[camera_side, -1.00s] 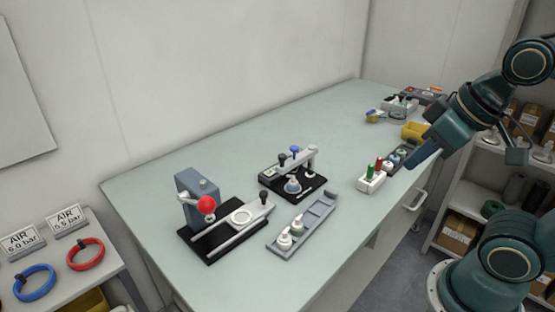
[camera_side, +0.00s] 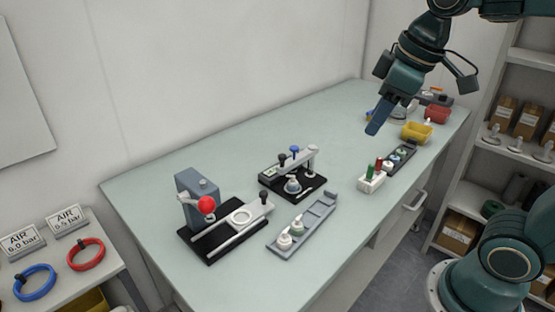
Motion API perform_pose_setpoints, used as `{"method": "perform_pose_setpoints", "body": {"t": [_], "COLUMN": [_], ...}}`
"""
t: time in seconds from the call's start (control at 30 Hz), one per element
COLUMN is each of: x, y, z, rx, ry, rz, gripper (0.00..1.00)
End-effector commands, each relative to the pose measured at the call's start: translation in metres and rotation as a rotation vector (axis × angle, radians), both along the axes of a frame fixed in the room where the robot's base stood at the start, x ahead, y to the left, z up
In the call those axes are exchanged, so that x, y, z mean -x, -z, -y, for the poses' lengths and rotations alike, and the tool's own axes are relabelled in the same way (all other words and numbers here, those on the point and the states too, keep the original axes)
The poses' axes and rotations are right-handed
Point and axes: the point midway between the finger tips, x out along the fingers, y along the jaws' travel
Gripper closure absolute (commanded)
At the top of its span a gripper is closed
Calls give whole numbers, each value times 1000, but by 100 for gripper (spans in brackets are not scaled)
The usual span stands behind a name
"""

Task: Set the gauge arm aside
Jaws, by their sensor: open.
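The gauge fixture stands mid-table on a black base (camera_side: 270,181). Its light grey gauge arm (camera_side: 303,158) lies across the top, with a black knob and a blue knob on it. A small pale part (camera_side: 292,187) sits on the base below the arm. My gripper (camera_side: 375,130) is open and empty, pointing down above the table. It is to the right of the fixture and higher, apart from it. The gap between its fingers is hard to see from this side.
A press with a red ball knob (camera_side: 206,205) stands left of the fixture. A grey tray (camera_side: 318,213) with white parts lies in front. A white block with red and green pegs (camera_side: 371,182), a dark tray (camera_side: 409,151) and a yellow bin (camera_side: 417,131) are to the right.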

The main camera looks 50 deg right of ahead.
Motion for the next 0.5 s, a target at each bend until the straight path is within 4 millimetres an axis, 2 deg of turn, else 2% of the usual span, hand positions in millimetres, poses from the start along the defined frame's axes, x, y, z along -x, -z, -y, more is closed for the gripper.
{"method": "perform_pose_setpoints", "body": {"t": [0.03,0.23,0.5], "x": [-12,-55,-112], "y": [-3,-12,-13], "z": [0,1,2], "rx": [11,55,100], "ry": [-32,-170,-363], "rz": [-18,-81,-167], "gripper": [59,59,59]}}
